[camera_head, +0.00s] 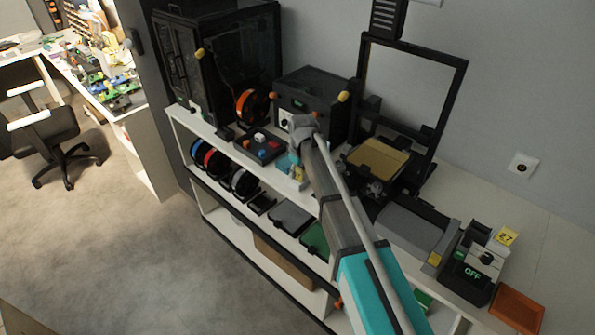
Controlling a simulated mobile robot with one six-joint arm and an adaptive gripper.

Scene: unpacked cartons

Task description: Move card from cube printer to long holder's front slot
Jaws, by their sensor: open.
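The cube printer, which I take to be the small dark box (298,84), stands on the top shelf against the wall.
A large dark enclosed printer (215,65) stands left, and an open-frame printer (378,160) stands right of my arm. A dark device marked OFF (472,270), a yellow tag 27 (506,236) and an orange tray (516,308) are far right.

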